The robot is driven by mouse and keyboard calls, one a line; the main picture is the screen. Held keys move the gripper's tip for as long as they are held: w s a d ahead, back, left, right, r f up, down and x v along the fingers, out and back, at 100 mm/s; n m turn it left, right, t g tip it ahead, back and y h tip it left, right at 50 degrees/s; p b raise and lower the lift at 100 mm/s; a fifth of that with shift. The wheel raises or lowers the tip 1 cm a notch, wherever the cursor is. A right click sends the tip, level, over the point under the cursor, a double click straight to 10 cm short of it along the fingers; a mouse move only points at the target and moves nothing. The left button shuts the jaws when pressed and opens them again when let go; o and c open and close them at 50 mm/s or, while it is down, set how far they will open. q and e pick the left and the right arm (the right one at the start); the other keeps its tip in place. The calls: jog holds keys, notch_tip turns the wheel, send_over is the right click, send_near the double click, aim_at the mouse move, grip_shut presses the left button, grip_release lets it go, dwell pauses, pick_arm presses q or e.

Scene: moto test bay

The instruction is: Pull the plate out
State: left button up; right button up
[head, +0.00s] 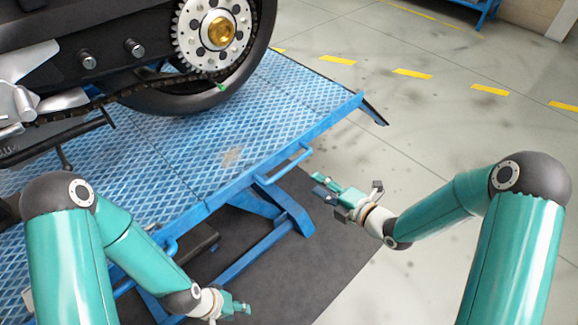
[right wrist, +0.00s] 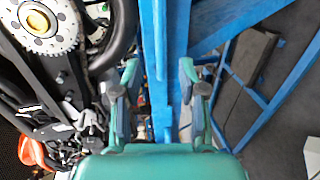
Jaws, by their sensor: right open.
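The blue diamond-patterned plate (head: 190,145) forms the top of the motorcycle lift in the head view. I cannot make out a separate pull-out section. A blue bar handle (head: 285,167) sticks out from its near right edge. My right gripper (head: 322,187) is open and empty, just right of the handle and apart from it in the head view. In the right wrist view, a blue bar and edge (right wrist: 174,50) show beyond and between the open fingers (right wrist: 160,98). My left gripper (head: 238,306) is low, near the lift's underside; its opening is unclear.
A motorcycle's rear wheel (head: 262,50) and sprocket (head: 216,28) stand over the plate. Blue lift legs (head: 275,215) and a dark mat (head: 290,265) lie below. The grey floor (head: 430,120) to the right is open, with yellow dashes.

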aim_at(290, 166)
jog(key=p+x, duration=0.1)
jog(key=x, duration=1.1)
jog(key=shift+d, duration=0.1)
grip_shut()
jog(key=shift+s, duration=0.1)
